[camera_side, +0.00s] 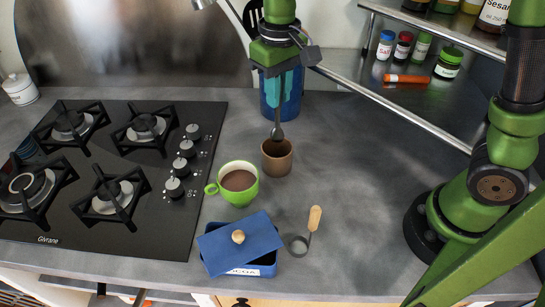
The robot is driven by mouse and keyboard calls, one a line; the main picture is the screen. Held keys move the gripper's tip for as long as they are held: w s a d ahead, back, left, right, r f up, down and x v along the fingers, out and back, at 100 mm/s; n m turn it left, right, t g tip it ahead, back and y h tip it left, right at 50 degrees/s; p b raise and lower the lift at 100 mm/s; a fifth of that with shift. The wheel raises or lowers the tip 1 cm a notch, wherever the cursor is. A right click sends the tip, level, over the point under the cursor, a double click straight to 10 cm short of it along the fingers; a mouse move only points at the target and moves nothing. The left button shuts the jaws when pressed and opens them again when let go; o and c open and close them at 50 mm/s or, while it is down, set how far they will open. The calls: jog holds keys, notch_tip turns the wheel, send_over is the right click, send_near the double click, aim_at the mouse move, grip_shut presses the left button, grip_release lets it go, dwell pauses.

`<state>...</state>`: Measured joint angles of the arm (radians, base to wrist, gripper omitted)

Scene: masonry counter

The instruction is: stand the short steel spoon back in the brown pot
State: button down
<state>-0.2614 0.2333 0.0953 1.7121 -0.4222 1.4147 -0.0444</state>
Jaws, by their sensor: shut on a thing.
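The brown pot (277,160) stands upright on the grey counter, right of the gas hob. My gripper (279,92) is above the pot, shut on the steel spoon (278,130). The spoon hangs upright with its bowl end down. The bowl is over the pot's mouth near the far rim; I cannot tell whether it is just above the opening or slightly behind it. The spoon's upper end is hidden between the fingers.
A blue container (269,108) stands behind the gripper. A green mug (236,184) with brown drink is left of the pot. A blue box (240,245) with a tilted lid and a wooden-handled tool (312,224) lie in front. A shelf (400,84) holds jars. Counter right of the pot is clear.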

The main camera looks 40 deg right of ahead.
aim_at(278, 127)
jog(key=shift+f, duration=3.75)
jog(key=c, duration=0.6)
grip_release()
jog(key=shift+r, duration=3.5)
